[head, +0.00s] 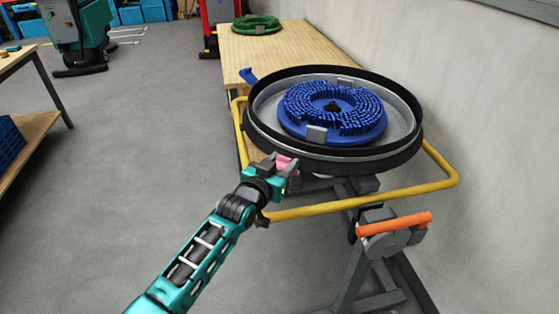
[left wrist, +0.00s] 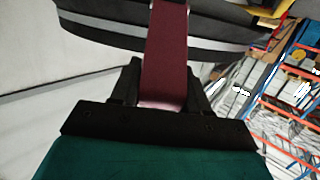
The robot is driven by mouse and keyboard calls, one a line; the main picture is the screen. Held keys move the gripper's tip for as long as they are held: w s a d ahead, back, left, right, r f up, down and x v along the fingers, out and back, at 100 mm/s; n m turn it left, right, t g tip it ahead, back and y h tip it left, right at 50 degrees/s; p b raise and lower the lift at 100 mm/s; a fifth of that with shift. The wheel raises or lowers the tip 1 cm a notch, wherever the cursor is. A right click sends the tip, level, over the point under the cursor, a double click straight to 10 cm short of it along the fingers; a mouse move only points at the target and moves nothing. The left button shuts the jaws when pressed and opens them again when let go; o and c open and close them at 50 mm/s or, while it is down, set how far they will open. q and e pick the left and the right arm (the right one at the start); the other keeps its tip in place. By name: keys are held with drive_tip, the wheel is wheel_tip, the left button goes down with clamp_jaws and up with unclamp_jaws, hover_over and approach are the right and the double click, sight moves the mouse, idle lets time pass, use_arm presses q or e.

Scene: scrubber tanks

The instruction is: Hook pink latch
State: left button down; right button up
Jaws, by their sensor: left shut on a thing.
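The pink latch (head: 286,162) is at the near left edge of the round black-rimmed scrubber head (head: 258,137). My left gripper (head: 284,172) is at the latch, just below the rim, and is shut on it. In the left wrist view the latch (left wrist: 167,50) shows as a dark pink strip. It runs from between the fingers (left wrist: 165,88) up across the rim (left wrist: 110,25) of the head. The gripper partly hides the latch in the head view. I cannot tell whether the latch is hooked. My right gripper is not in view.
A blue brush (head: 333,130) lies in the head. A yellow tube frame (head: 360,201) runs around it, close to my left gripper. An orange handle (head: 396,225) sits below right. A wooden bench (head: 290,45) with a green ring (head: 256,25) stands behind.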

use_arm(q)
drive_tip(key=shift+w+d+r, duration=0.2)
drive_tip(key=shift+w+r, duration=0.25)
drive_tip(key=shift+r, duration=0.05)
drive_tip(key=shift+w+d+r, duration=0.15)
drive_tip(key=shift+w+r, duration=0.3)
drive_tip(key=shift+w+d+r, duration=0.1)
drive_tip(key=shift+w+d, duration=0.05)
drive_tip(key=shift+w, duration=0.4)
idle(1.1)
